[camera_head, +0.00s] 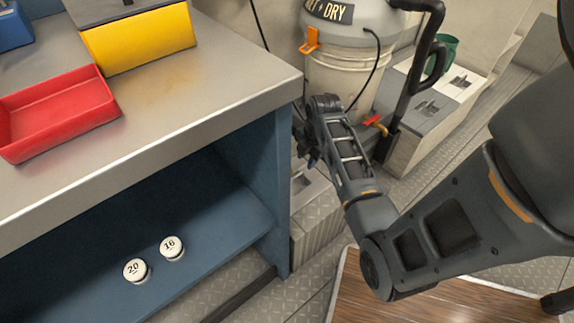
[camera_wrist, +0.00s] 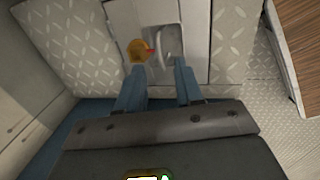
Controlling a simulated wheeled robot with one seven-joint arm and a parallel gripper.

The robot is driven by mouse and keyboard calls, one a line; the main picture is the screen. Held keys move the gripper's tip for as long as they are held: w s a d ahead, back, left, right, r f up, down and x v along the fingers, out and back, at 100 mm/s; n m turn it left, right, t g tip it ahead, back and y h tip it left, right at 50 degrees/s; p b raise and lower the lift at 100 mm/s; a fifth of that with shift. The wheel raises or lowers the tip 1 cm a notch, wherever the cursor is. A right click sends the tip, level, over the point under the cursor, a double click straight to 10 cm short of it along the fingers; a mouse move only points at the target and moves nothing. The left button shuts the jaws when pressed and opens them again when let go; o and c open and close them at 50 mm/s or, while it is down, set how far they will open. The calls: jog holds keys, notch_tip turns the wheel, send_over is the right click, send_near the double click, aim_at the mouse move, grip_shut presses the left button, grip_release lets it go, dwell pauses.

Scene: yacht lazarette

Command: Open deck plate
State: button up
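A pale plate with a recessed pull (camera_wrist: 165,47) shows in the wrist view, just beyond my fingertips; I take it as the deck plate. My gripper (camera_wrist: 158,78) has its two blue fingers spread apart with nothing visible between the tips. The fingers point toward the recess, and I cannot tell whether they touch the plate. In the head view my gripper (camera_head: 306,135) is beside the bench's right corner, partly hidden by my arm. A pale plate (camera_head: 305,185) shows below it, mostly hidden by the bench and arm.
A steel-topped bench (camera_head: 200,110) with a red tray (camera_head: 58,112) and yellow bin (camera_head: 140,40) stands left. Two numbered round caps (camera_head: 137,271) (camera_head: 172,248) lie on its lower shelf. A wet/dry vacuum (camera_head: 340,75) stands behind my gripper. A wooden panel (camera_head: 375,300) lies at front right.

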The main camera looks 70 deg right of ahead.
aim_at(301, 173)
jog(key=f+b, duration=0.1)
jog(key=f, duration=0.1)
jog(key=w+f+b, duration=0.1)
jog(key=f, duration=0.2)
jog(key=f+b, duration=0.1)
jog(key=f, duration=0.1)
jog(key=shift+w+d+f, duration=0.3)
jog(key=shift+w+d, duration=0.1)
jog(key=shift+c, duration=0.3)
grip_shut()
dwell(0.8)
